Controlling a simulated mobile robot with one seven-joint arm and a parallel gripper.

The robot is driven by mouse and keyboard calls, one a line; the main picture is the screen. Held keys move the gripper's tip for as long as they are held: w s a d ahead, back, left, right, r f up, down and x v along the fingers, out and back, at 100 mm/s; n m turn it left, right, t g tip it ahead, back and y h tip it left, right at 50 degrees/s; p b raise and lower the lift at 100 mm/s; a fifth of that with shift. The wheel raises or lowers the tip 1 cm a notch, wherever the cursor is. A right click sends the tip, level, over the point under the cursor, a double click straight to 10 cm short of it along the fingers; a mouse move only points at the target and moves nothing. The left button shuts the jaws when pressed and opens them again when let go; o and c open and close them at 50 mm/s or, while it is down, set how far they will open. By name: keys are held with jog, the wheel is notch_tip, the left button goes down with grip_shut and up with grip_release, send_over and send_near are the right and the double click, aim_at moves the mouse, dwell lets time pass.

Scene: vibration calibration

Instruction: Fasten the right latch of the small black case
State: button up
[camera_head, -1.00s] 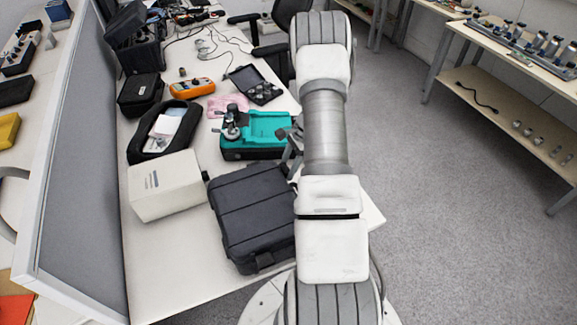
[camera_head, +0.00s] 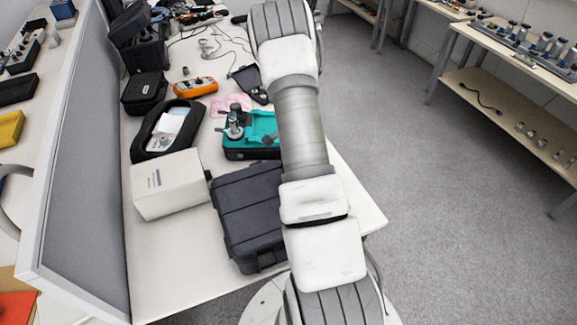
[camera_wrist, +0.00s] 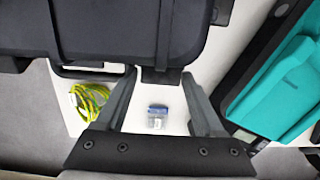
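The black ribbed case (camera_head: 247,215) lies with its lid down on the white table in the head view, its right side hidden by my arm. In the wrist view the case (camera_wrist: 100,25) fills the top, with a handle loop (camera_wrist: 88,72) on its near edge. A dark latch-like tab (camera_wrist: 160,75) sticks out from that edge. My gripper (camera_wrist: 160,76) is open, its two fingertips on either side of this tab, with a gap to each side. Whether the tab is fastened I cannot tell. My gripper is hidden behind the arm in the head view.
A teal tray in a black box (camera_wrist: 280,95) stands close on the right in the wrist view. A white box (camera_head: 168,185) stands left of the case in the head view.

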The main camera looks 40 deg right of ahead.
notch_tip(320, 180, up, 17)
jog(key=d, duration=0.2)
jog(key=shift+s+r, duration=0.15)
jog(key=shift+s, duration=0.1)
dwell(0.7)
jog(key=s+a+r+n+t, duration=0.1)
jog(key=s+a+r+n, duration=0.1)
jog(key=a+r+n, duration=0.45)
jog(key=s+a+r+n+t, duration=0.1)
jog(key=s+a+r+n, duration=0.2)
jog(key=a+r, duration=0.6)
jog(key=s+a+r+n+t+h, duration=0.1)
jog(key=s+a+r+n+t, duration=0.2)
jog(key=s+a+n, duration=0.8)
jog(key=s+r, duration=0.1)
jog(key=s, duration=0.2)
jog(key=shift+s+a+r, duration=0.15)
jog(key=shift+a+r, duration=0.15)
jog(key=shift+a, duration=0.1)
